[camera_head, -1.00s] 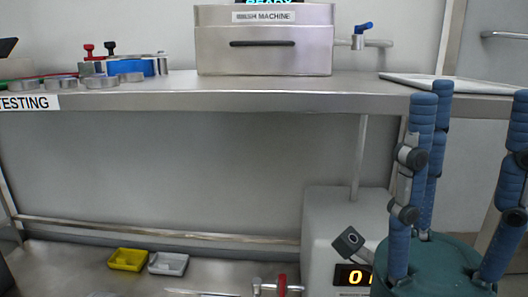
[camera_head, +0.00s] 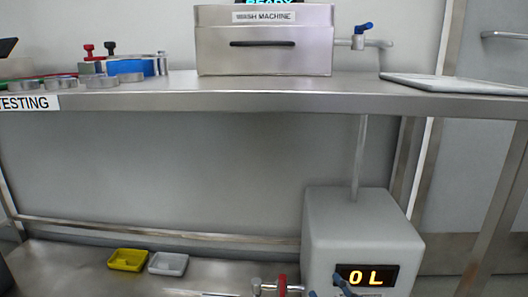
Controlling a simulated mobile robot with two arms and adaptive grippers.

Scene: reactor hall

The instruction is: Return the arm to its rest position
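Only small dark blue tips (camera_head: 340,286) show at the bottom edge of the head view, in front of the grey box with the lit display. My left gripper is not in view.
A steel shelf (camera_head: 250,102) crosses the view, bearing the wash machine (camera_head: 265,58) and a pale tray (camera_head: 455,84) at right. Below stand a grey display box (camera_head: 350,225), yellow tray (camera_head: 127,260), grey tray (camera_head: 168,264) and red-handled valve (camera_head: 282,287). The right side is clear.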

